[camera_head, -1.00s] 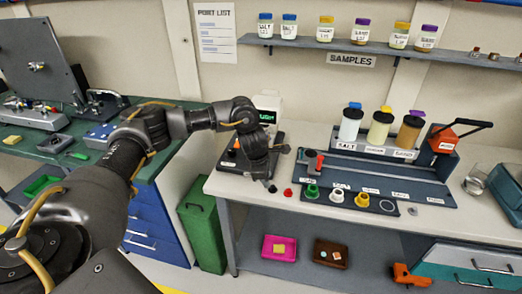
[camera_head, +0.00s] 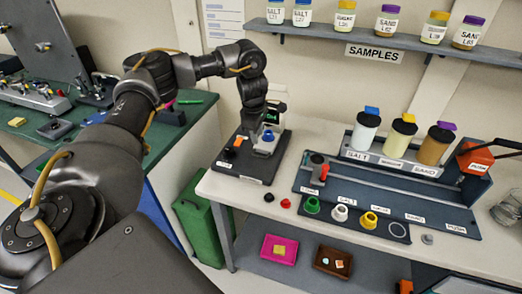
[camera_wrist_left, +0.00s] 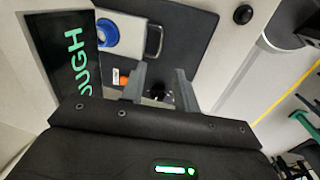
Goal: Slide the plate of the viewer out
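The viewer has a dark base (camera_head: 248,167) at the left end of the pale table, with a small screen (camera_head: 273,111) with green writing at its back. A blue ring-shaped part (camera_head: 265,137) and an orange part (camera_head: 238,142) are on it. In the left wrist view the screen (camera_wrist_left: 72,58) is at the left, beside the blue ring (camera_wrist_left: 104,33). A metal loop handle (camera_wrist_left: 154,41) stands on the dark surface. My left gripper (camera_wrist_left: 160,76) is open just short of this handle, fingers apart, with a dark knob between them. In the head view it hangs above the viewer, partly hidden.
A grey rail unit (camera_head: 380,195) with coloured rings and three jars stands to the right. A red and a black cap lie between. The shelf with sample jars (camera_head: 400,45) is above. A green bin (camera_head: 203,220) stands on the floor left of the table.

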